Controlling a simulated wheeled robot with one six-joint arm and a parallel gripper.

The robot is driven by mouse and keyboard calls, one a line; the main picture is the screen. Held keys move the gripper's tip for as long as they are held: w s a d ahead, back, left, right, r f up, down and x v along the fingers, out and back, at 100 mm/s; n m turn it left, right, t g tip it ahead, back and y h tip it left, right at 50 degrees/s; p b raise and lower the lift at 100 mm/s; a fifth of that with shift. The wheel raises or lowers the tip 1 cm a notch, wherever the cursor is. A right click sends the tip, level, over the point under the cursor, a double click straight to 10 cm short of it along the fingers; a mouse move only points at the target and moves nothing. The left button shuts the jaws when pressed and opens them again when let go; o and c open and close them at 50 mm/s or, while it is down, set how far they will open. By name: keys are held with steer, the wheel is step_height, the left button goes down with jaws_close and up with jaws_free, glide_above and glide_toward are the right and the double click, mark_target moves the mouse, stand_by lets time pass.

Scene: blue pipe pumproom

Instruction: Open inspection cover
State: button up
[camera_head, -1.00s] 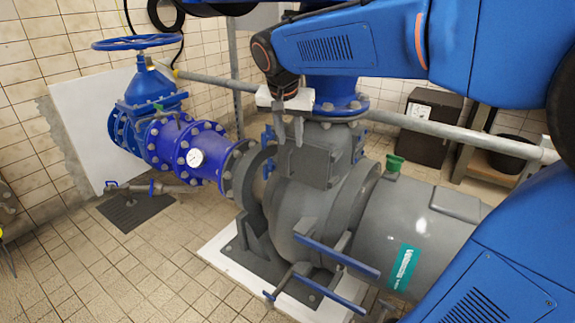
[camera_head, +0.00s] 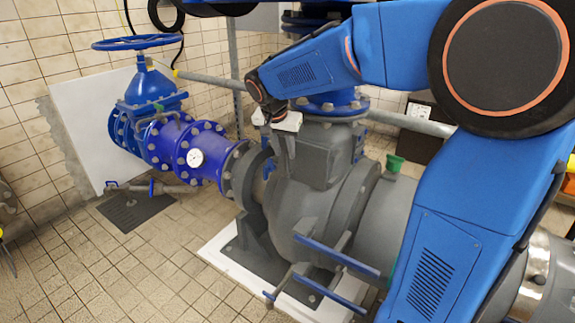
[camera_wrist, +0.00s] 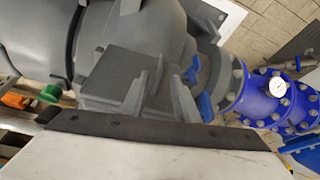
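The inspection cover appears to be the square grey plate (camera_head: 320,155) on the upper side of the grey pump housing (camera_head: 305,200). It lies flat against the housing with its corners visible. In the wrist view the grey plate (camera_wrist: 108,72) is just beyond the fingers. My gripper (camera_head: 285,148) points down at the plate's left side in the head view. In the wrist view my gripper's two grey fingers (camera_wrist: 165,95) stand apart with nothing between them. I cannot tell whether a fingertip touches the plate.
A blue pipe (camera_head: 195,150) with a gauge and a blue handwheel (camera_head: 140,42) stand left of the pump. A green cap (camera_head: 394,163) is right of the plate. Blue-handled levers (camera_head: 335,257) stick out low in front. Tiled floor (camera_head: 110,270) is clear at front left.

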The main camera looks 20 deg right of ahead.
mark_target(287, 162)
steer(key=x, duration=0.7)
steer(key=shift+w+f, duration=0.1)
steer(key=shift+f, duration=0.2)
steer(key=shift+c, duration=0.7)
jaws_close()
